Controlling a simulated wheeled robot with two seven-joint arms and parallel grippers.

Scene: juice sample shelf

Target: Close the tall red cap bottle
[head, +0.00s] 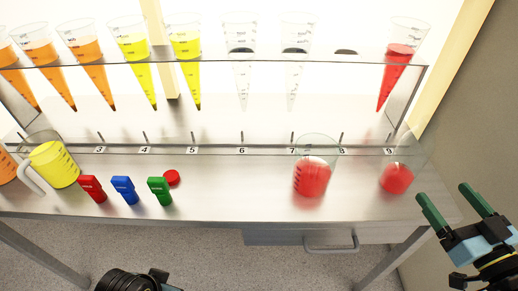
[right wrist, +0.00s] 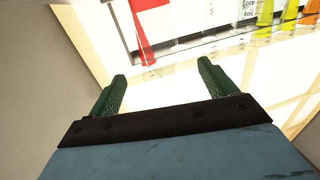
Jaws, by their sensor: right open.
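I cannot make out a tall bottle wearing a red cap. A small round red piece (head: 172,177), perhaps a cap, lies on the bench behind the green block. A clear vessel with red liquid (head: 312,179) stands right of centre, and a rounder one with red liquid (head: 396,178) stands near label 9. My right gripper (head: 442,192) is open and empty off the bench's right end, right of both vessels. Its green fingers also show apart in the right wrist view (right wrist: 161,70). A dark part of my left arm shows at the bottom edge; its fingers are hidden.
A clear rack (head: 215,62) holds orange, yellow, empty and red cones (head: 398,62) above the numbered ledge. Red (head: 92,190), blue (head: 124,190) and green (head: 160,191) blocks and a yellow jug (head: 54,165) stand left. The bench (head: 235,195) is clear between green block and red vessel.

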